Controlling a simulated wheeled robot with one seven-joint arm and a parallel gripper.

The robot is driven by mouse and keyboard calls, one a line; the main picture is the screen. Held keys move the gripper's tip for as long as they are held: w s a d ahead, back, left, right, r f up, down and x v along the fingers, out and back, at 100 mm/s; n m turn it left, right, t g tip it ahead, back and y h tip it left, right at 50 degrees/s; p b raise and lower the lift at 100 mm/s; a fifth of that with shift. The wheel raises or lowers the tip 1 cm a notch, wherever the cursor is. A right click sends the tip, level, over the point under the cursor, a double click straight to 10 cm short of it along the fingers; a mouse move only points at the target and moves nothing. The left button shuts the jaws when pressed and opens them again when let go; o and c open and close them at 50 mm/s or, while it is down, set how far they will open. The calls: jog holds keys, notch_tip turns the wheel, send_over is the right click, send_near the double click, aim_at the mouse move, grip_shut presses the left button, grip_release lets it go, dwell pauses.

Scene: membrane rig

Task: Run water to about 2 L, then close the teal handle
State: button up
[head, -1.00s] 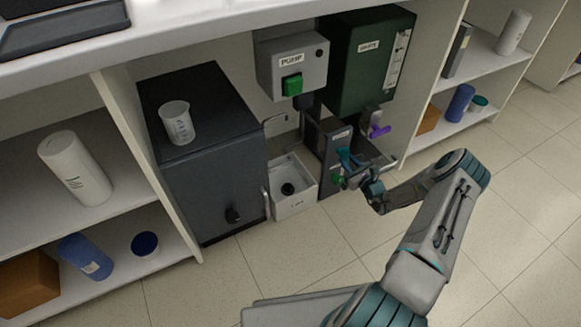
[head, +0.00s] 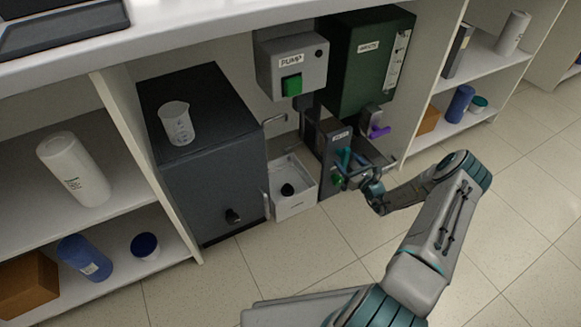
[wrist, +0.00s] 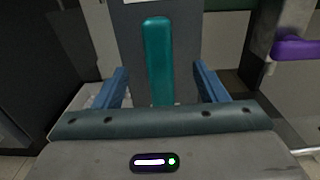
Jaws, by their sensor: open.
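The teal handle (head: 345,158) is on the dark labelled panel (head: 328,165) under the green tank. In the wrist view the teal handle (wrist: 158,62) stands upright, between the two blue fingers and apart from both. My gripper (head: 352,170) is at the front of the panel in the head view; in the wrist view my gripper (wrist: 161,80) is open and empty. A thin spout (head: 274,119) reaches over the white basin (head: 296,208), which has a dark round spot in its floor. I cannot make out a water stream or level.
The grey pump box (head: 292,62) has a green button. The green tank (head: 365,60) has a white gauge strip and a purple handle (head: 379,131) below. A clear beaker (head: 177,122) stands on the dark cabinet (head: 213,180).

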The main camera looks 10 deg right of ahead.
jog(key=p+v, duration=0.2)
jog(key=v, duration=0.6)
jog(key=shift+p, duration=0.3)
